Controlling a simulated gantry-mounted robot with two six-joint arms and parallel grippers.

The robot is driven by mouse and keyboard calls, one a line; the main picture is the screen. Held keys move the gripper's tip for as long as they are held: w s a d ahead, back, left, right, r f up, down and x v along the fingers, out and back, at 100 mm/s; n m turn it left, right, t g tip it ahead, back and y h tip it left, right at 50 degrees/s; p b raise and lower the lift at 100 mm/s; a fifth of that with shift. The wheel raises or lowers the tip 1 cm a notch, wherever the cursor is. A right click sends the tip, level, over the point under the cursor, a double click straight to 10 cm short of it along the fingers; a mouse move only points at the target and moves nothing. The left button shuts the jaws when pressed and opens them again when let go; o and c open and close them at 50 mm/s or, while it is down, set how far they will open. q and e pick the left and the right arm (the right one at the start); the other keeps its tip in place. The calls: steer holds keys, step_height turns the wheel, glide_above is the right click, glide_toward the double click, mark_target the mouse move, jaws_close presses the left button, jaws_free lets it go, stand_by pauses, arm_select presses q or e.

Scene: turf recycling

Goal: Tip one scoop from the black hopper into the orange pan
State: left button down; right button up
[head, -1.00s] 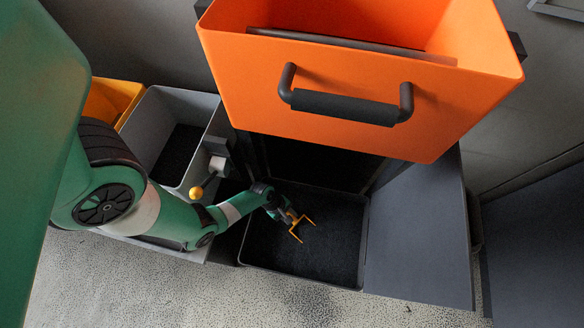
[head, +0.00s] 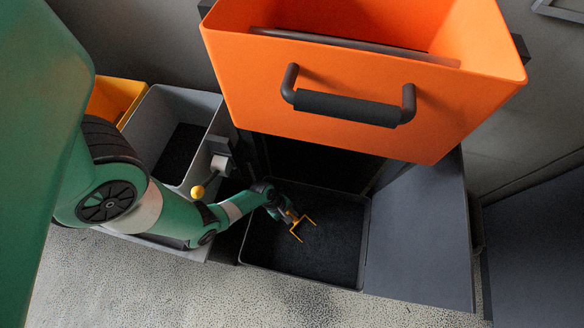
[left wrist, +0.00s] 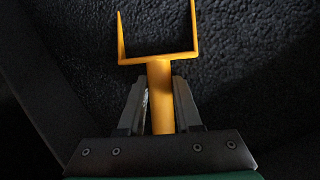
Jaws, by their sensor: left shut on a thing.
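The large orange pan (head: 330,95), with a black bar handle on its front, fills the upper middle of the head view. Below it, the black hopper (head: 365,250) holds dark granular fill (head: 335,230). My left gripper (head: 284,211) is over the hopper's left part, shut on the handle of a yellow scoop (head: 301,229). In the left wrist view the gripper (left wrist: 161,88) has one finger on each side of the yellow handle (left wrist: 161,95). The scoop's U-shaped end is against a dark granular background; whether it touches the fill or carries any, I cannot tell. My right gripper is out of view.
A grey bin (head: 150,105) with dark contents and a yellow-orange bin (head: 112,98) stand at the left. A lever with a yellow knob (head: 198,192) sits near my left arm. A flat dark panel (head: 420,240) borders the hopper's right side. The orange pan overhangs the hopper's back.

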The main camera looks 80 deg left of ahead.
arm_select(q)
steer(key=shift+r, duration=0.2)
steer(key=shift+w+f, duration=0.1)
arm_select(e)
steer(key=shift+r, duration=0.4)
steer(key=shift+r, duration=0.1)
arm_select(q)
steer(key=shift+r+p, duration=3.1)
steer(key=shift+r, duration=0.7)
step_height(320, 180, up, 9)
steer(key=p, duration=1)
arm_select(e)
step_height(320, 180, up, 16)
